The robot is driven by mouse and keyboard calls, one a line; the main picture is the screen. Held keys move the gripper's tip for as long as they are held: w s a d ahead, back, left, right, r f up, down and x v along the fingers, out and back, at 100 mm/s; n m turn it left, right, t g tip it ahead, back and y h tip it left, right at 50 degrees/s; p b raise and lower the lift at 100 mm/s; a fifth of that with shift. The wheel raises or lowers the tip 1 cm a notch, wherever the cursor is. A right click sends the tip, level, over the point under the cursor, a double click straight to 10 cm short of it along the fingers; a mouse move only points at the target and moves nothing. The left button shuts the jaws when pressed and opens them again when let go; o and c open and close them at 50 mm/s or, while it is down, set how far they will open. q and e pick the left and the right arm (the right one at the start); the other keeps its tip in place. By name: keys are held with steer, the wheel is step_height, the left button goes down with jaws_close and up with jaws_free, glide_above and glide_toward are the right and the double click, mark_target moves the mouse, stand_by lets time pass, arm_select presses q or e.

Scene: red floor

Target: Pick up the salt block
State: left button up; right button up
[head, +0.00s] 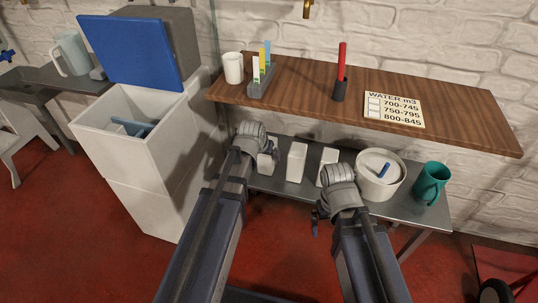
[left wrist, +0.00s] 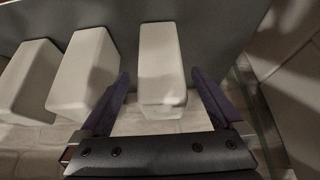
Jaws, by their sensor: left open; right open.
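Three white blocks stand in a row on the grey lower shelf: a left one (head: 267,162), a middle one (head: 296,162) and a right one (head: 328,160). I cannot tell by marking which is the salt block. My left gripper (head: 258,143) is at the left block and partly hides it. In the left wrist view that block (left wrist: 162,65) lies between the open fingers, with a gap on each side; the middle block (left wrist: 84,70) is left of them. My right gripper (head: 338,176) is open near the right block; its fingertips are mostly hidden.
A white pot (head: 392,185) with a blue handle and a teal mug (head: 430,184) stand right on the grey shelf (head: 300,190). The wooden shelf (head: 300,85) overhangs behind. A white bin (head: 150,155) with a raised blue lid (head: 130,50) is close on the left.

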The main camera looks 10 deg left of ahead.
arm_select(q)
steer(key=w, duration=0.2)
steer(key=w+f+b, duration=0.1)
steer(key=w, duration=0.2)
steer(key=shift+d, duration=0.1)
jaws_close()
stand_by(0.9)
